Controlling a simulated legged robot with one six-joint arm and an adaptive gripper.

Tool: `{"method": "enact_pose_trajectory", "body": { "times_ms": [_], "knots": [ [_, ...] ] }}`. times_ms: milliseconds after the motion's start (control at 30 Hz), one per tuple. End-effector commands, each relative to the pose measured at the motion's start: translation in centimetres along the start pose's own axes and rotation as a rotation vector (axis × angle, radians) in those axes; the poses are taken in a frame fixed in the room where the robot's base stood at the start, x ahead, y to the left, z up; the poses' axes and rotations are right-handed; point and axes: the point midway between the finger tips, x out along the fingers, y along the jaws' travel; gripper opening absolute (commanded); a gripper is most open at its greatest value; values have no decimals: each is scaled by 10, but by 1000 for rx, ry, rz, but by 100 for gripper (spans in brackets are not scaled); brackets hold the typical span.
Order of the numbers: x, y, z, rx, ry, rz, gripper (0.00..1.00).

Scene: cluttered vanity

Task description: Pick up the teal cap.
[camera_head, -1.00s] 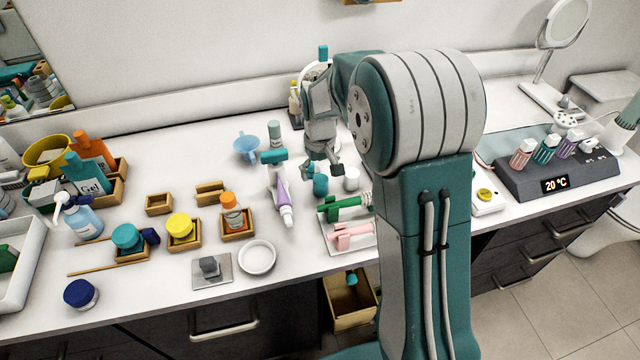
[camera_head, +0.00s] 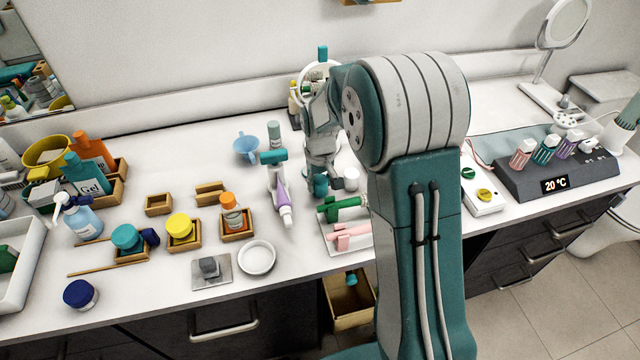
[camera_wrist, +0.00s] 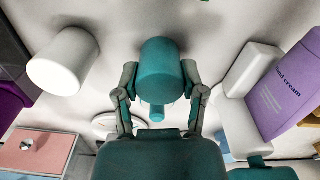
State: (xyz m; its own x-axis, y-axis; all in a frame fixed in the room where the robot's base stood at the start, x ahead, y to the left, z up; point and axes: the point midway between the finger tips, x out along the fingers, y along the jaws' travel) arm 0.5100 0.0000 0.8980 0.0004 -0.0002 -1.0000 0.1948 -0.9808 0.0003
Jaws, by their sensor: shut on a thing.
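The teal cap (camera_head: 319,187) is a small cylinder standing on the white counter, left of a white cap (camera_head: 351,180). In the wrist view the teal cap (camera_wrist: 160,66) sits between both fingers, which touch its sides. My gripper (camera_wrist: 160,78) is shut on it; in the head view my gripper (camera_head: 319,176) is low over the counter and hides the cap's upper part. The cap appears to be at counter level; I cannot tell whether it is lifted.
The white cap (camera_wrist: 62,62) stands close on the left in the wrist view, and a purple hand cream tube (camera_wrist: 290,92) lies to the right. A blue cup (camera_head: 246,147) stands behind left.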

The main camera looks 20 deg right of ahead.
Motion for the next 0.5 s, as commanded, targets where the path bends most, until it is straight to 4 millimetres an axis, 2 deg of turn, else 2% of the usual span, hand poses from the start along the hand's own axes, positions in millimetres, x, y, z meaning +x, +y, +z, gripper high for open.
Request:
{"method": "enact_pose_trajectory", "body": {
  "times_ms": [267,433,500],
  "knots": [
    [-8,0,0,0,1,0,35],
    [-32,0,-1,0,3,1,35],
    [-42,2,8,2,2,1,35]
  ]
}}
